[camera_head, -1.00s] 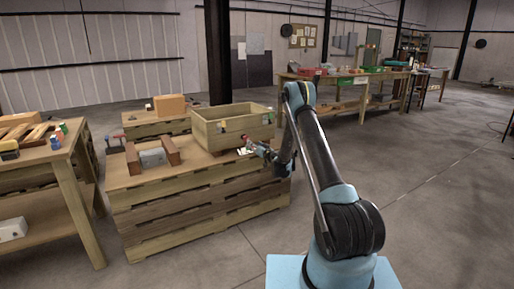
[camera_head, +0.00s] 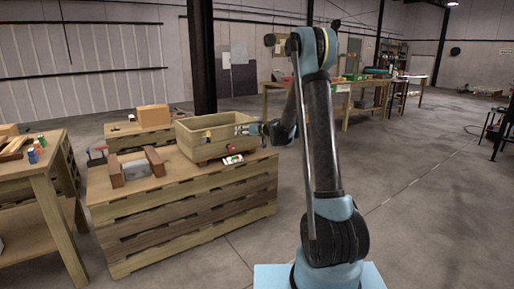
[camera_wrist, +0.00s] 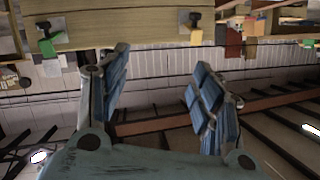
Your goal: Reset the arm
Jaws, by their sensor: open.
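My arm (camera_head: 318,135) stands upright, bent at the elbow, with its forearm folded down to the left. My gripper (camera_head: 248,129) hangs at the right end of the wooden crate (camera_head: 192,140), overlapping it in the picture; I cannot tell whether they touch. In the wrist view my gripper (camera_wrist: 158,88) shows two blue-padded fingers spread apart with nothing between them. The crate's wooden side (camera_wrist: 130,25) fills the top of that view, beyond the fingertips.
The crate stands on a pallet stack (camera_head: 190,215) with a small white device (camera_head: 233,160), a grey block (camera_head: 133,169) and brown blocks. A workbench (camera_head: 55,190) stands at left, long tables (camera_head: 345,84) behind. Floor at right (camera_head: 430,190) is clear.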

